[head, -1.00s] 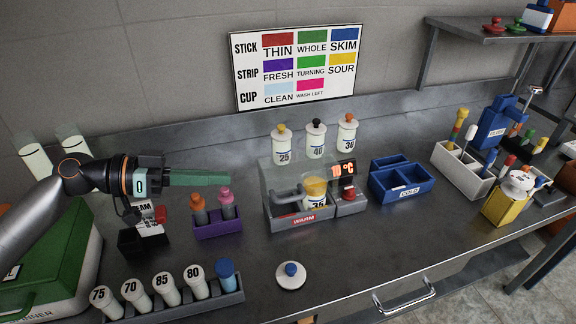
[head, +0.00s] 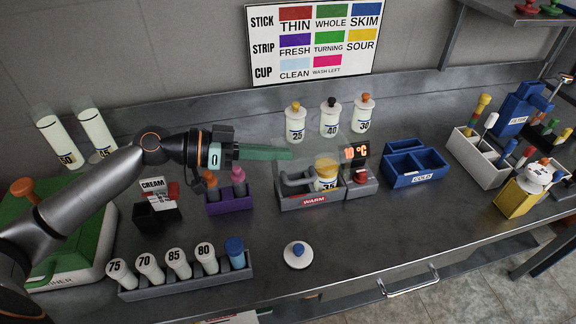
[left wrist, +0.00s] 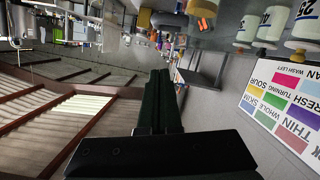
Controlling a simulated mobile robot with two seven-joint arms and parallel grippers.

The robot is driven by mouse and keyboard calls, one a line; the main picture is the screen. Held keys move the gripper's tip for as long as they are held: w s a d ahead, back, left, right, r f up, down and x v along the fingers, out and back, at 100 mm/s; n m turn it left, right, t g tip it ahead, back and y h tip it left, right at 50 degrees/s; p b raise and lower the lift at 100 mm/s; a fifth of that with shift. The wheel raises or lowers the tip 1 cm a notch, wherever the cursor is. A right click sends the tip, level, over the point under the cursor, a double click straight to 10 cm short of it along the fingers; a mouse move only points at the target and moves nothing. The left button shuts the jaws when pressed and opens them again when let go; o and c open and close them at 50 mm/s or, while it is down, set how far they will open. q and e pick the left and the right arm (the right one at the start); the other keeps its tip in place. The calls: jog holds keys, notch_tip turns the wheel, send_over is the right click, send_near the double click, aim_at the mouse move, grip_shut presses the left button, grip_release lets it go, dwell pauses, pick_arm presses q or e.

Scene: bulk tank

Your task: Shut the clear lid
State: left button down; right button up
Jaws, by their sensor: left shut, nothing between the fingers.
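The grey WARM box (head: 320,200) stands on the steel bench in the head view. It holds a yellow-capped jar (head: 326,174) marked 35. The clear lid (head: 306,164) shows as a faint pane rising above the box, with a grey bar handle (head: 296,181) at its left; its exact angle is hard to tell. My left gripper (head: 291,154) is shut and empty, its green fingers pointing right at the upper left of the lid. I cannot tell whether they touch it. The shut fingers also show in the left wrist view (left wrist: 160,90). My right gripper is not in view.
Jars (head: 330,119) stand behind the box. A purple rack (head: 230,203) is left of it, and a blue COLD box (head: 415,164) right of it. A white disc with a blue knob (head: 297,255) lies in front. The bench front right of it is clear.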

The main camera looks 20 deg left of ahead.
aim_at(297, 182)
pick_arm(q)
jog(key=d+f, duration=0.2)
jog(key=shift+w+f+p, duration=0.25)
jog(key=shift+f+p, duration=0.05)
jog(key=shift+p, duration=0.05)
jog(key=shift+s+d+f, duration=0.1)
jog(key=shift+f, duration=0.35)
jog(key=shift+s+d+f, duration=0.1)
jog(key=shift+f, duration=0.3)
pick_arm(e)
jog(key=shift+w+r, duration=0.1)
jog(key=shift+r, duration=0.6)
pick_arm(q)
jog(key=shift+f, duration=0.2)
jog(key=b, duration=0.1)
jog(key=s+f+b, duration=0.1)
jog(key=b, duration=0.1)
jog(key=shift+d+f+m, duration=0.15)
jog(key=shift+d+m, duration=0.1)
jog(key=shift+m, duration=0.15)
jog(key=shift+s+d+y, duration=0.1)
jog(key=shift+s+y, duration=0.05)
jog(key=shift+y, duration=0.15)
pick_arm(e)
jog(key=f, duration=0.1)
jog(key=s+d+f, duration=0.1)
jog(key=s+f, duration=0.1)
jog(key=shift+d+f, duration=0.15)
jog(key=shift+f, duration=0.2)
